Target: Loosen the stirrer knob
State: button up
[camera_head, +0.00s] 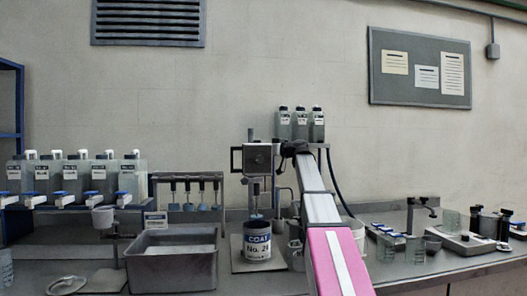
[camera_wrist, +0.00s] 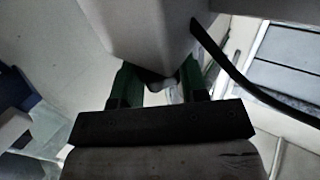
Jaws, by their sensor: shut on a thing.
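The stirrer (camera_head: 258,158) stands on a post behind the middle of the bench, its boxy head above a jar labelled "COAT No. 24" (camera_head: 257,243). My arm reaches up from the lower right, and my gripper (camera_head: 291,149) is at the right side of the stirrer head. In the wrist view my gripper (camera_wrist: 158,82) has its green fingers either side of a small dark piece, which looks like the knob (camera_wrist: 160,83), under the pale stirrer housing (camera_wrist: 140,30). The fingers are shut on it. The knob is mostly hidden by the housing and fingers, and its turn cannot be told.
A dark cable (camera_wrist: 235,75) hangs close to the right of my gripper. Grey bottles (camera_head: 300,125) stand on a shelf just behind it. A metal basin (camera_head: 172,262) is left of the jar. Small instruments (camera_head: 468,242) occupy the right bench.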

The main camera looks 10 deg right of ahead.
jog(key=n+g+y, duration=0.1)
jog(key=n+g, duration=0.1)
jog(key=n+g+y, duration=0.1)
jog(key=g, duration=0.2)
jog(key=n+g+y, duration=0.1)
jog(key=n+g, duration=0.1)
jog(key=g, duration=0.1)
jog(key=shift+w+d+n, duration=0.1)
jog(key=shift+w+n, duration=0.2)
jog(key=shift+w, duration=0.1)
jog(key=shift+n+g, duration=1.8)
jog(key=shift+g, duration=1.1)
jog(key=shift+s+g, duration=0.1)
jog(key=shift+g, duration=0.2)
jog(key=o, duration=0.9)
